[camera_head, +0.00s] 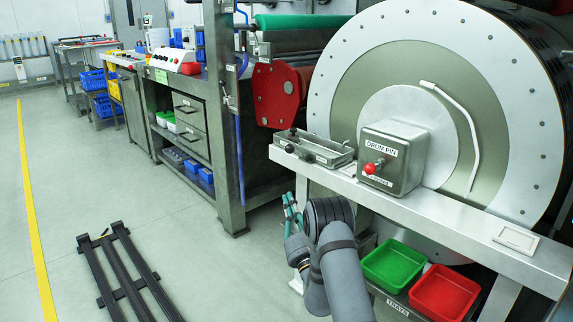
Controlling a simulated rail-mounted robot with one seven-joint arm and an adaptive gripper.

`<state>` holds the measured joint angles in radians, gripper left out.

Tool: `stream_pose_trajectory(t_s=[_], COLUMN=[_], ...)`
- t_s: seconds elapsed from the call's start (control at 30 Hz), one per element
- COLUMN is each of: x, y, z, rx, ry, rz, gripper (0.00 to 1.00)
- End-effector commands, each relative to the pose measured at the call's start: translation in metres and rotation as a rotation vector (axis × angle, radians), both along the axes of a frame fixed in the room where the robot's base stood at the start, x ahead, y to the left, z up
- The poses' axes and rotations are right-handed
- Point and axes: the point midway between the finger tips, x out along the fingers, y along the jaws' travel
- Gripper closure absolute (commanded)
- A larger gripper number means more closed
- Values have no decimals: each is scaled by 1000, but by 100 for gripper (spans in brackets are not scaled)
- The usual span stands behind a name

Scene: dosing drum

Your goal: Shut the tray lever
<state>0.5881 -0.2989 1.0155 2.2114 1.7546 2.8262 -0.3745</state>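No part is clearly labelled as the tray lever, and I cannot pick it out for certain. A shallow metal tray (316,149) with small fittings at its ends sits on the bench ledge, left of the grey drum pin box (405,152). That box has a red knob (370,168) on its front. A pale bent bar (463,125) lies across the drum face (350,100). My arm rises at the lower middle, below the ledge. Two thin teal pieces, apparently my gripper (290,204), stick up beside it, apart from the bar; their opening is too small to judge.
The metal ledge (480,235) runs across the drum's front, with a small framed plate (516,238) at right. Green (394,265) and red (444,292) trays stand below it. A workbench (190,110) stands left. Dark rails (124,275) lie on otherwise open floor.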

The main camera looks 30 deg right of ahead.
Motion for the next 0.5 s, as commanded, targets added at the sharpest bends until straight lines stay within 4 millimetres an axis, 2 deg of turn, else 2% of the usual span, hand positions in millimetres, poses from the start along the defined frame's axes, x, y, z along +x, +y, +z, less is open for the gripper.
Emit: stream_pose_trajectory(t_s=[0.37,0.5], x=[21,38], y=[-4,-6], z=[19,22], rx=[1,-7], ry=[2,-6], rz=[-2,0], gripper=[100,100])
